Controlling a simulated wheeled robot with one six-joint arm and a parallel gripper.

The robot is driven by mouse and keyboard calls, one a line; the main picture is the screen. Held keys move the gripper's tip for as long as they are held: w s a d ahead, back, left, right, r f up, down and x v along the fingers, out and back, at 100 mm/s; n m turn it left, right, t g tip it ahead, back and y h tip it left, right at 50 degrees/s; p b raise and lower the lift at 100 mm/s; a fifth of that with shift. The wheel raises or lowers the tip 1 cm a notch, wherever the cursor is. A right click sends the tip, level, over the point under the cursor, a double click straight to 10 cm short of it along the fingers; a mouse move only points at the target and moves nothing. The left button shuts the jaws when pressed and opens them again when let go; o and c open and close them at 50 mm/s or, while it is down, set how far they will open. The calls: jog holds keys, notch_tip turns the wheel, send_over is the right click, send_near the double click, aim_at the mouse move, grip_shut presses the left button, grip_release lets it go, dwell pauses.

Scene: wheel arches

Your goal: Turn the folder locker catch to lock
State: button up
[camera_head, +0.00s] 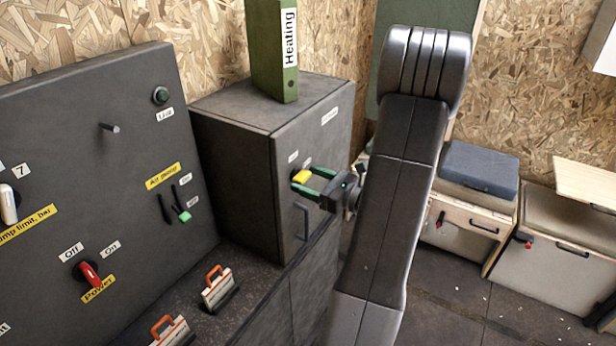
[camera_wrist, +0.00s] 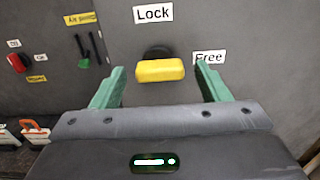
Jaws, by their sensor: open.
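The folder locker (camera_head: 235,126) is a dark grey cabinet with a green binder marked "Heating" on top. Its yellow catch (camera_head: 301,176) is on the front door, above a dark handle (camera_head: 302,221). In the wrist view the catch (camera_wrist: 160,70) lies crosswise, with the "Lock" label (camera_wrist: 153,14) above it and the "Free" label (camera_wrist: 209,57) at its right. My gripper (camera_head: 308,180) is open in front of the door. Its green fingers (camera_wrist: 160,85) stand on either side of the catch, with a gap on each side.
A dark control panel (camera_head: 90,150) with a red power knob (camera_head: 90,274) and a green-tipped lever (camera_head: 184,216) stands at the left. Orange-handled clips (camera_head: 218,288) lie on the bench below it. Low cabinets (camera_head: 459,222) stand at the right, with open floor before them.

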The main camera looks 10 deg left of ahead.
jog(key=shift+w+a, duration=0.15)
jog(key=shift+a, duration=0.3)
jog(key=c, duration=1)
